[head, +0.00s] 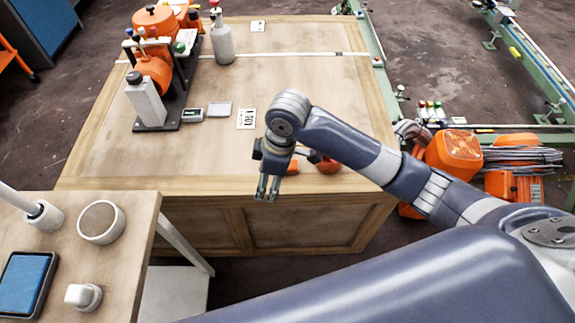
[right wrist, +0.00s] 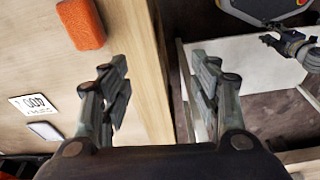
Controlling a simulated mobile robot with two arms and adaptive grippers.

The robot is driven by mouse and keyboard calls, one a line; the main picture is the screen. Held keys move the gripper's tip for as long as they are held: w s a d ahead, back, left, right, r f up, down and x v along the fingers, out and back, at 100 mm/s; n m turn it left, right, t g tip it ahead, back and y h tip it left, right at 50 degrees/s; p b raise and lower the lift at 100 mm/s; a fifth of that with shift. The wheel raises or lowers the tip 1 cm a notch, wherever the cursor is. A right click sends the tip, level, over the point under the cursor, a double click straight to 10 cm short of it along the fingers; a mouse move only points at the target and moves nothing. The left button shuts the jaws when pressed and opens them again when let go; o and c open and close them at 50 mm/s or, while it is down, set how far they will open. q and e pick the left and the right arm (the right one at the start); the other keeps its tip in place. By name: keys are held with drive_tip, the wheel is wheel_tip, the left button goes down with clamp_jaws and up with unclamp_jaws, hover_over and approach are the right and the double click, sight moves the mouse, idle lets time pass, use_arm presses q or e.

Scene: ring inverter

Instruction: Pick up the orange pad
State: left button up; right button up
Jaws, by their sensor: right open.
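The orange pad (right wrist: 80,22) is a rounded block lying on the wooden table top. It shows at the upper left in the right wrist view, ahead of and to one side of my fingers. In the head view orange patches show behind my right arm; the pad (head: 328,166) is partly hidden there. My right gripper (head: 268,190) points down near the table's front edge. In the right wrist view its two fingers (right wrist: 158,100) are apart with nothing between them. What looks like my left gripper (right wrist: 290,45) is small at the right edge of that view; its jaws are unclear.
A printed card (head: 246,118) and small flat items lie farther back on the table (head: 195,160). An orange machine (head: 155,70) and a grey bottle (head: 221,40) stand at the back left.

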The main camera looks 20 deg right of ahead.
drive_tip(key=w+d+r+n+h, duration=0.1)
drive_tip(key=w+d+r+h, duration=0.1)
drive_tip(key=w+d+r, duration=0.45)
drive_tip(key=shift+g, duration=0.4)
drive_tip(key=f, duration=0.7)
drive_tip(key=d+f, duration=0.1)
drive_tip(key=f, duration=0.3)
drive_tip(key=shift+s, duration=0.1)
drive_tip(key=shift+c, duration=0.6)
drive_tip(key=c, duration=0.9)
